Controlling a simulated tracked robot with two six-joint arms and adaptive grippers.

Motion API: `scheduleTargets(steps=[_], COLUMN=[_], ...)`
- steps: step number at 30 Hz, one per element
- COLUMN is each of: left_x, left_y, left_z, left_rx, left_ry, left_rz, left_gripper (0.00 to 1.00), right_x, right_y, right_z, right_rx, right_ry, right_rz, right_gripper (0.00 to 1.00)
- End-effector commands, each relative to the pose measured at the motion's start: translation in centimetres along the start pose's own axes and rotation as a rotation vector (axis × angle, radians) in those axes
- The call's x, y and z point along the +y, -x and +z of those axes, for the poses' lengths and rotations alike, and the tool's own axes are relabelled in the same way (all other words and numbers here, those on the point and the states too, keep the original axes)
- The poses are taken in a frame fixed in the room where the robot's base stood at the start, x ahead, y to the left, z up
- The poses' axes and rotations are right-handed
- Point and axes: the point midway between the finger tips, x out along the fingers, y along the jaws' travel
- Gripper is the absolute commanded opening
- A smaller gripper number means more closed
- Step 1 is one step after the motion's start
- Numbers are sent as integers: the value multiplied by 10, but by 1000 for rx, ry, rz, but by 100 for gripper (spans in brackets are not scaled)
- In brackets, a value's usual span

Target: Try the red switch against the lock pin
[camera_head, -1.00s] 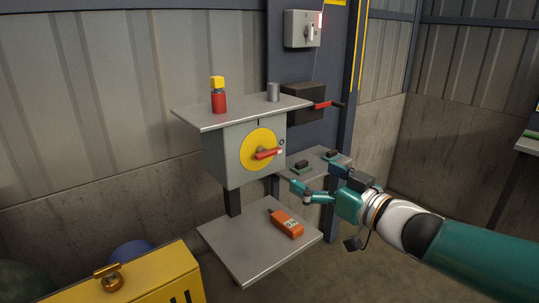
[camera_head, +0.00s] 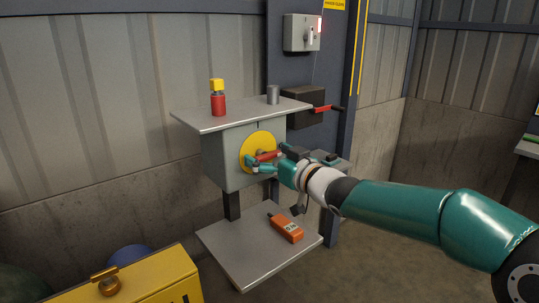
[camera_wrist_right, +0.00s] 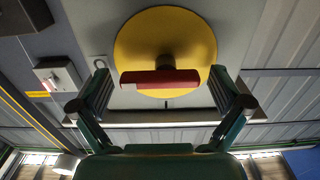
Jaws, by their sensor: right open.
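The red switch (camera_head: 267,156) is a bar handle on a yellow disc (camera_head: 256,140) on the front of a grey box (camera_head: 225,155). My right gripper (camera_head: 262,161) is at the disc, partly covering the switch. In the right wrist view the red switch (camera_wrist_right: 160,83) lies crosswise in front of the yellow disc (camera_wrist_right: 166,38). My right gripper (camera_wrist_right: 161,88) is open there, one finger on each side of the bar with gaps showing. I cannot make out the lock pin. My left gripper is not in view.
A red jar with a yellow cap (camera_head: 217,98) and a grey cylinder (camera_head: 273,94) stand on the top shelf (camera_head: 240,113). An orange meter (camera_head: 287,228) lies on the lower shelf (camera_head: 245,250). A dark box with a red lever (camera_head: 322,109) is behind. A yellow case (camera_head: 150,280) stands front left.

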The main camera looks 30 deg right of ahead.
Motion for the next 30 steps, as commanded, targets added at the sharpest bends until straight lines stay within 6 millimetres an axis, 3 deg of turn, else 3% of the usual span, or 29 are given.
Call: scheduleTargets(steps=[5, 15, 16, 24, 30], left_x=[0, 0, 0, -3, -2], left_y=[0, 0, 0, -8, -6], left_z=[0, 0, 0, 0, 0], left_rx=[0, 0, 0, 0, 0], left_ry=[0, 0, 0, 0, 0], left_rz=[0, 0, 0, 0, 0], left_gripper=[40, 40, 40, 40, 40], right_x=[0, 0, 0, 0, -1], right_y=[0, 0, 0, 0, 0], right_z=[0, 0, 0, 0, -1], right_rx=[0, 0, 0, 0, -1], right_ry=[0, 0, 0, 136, 141], right_rz=[0, 0, 0, 1, 1], right_gripper=[98, 42, 40, 40, 40])
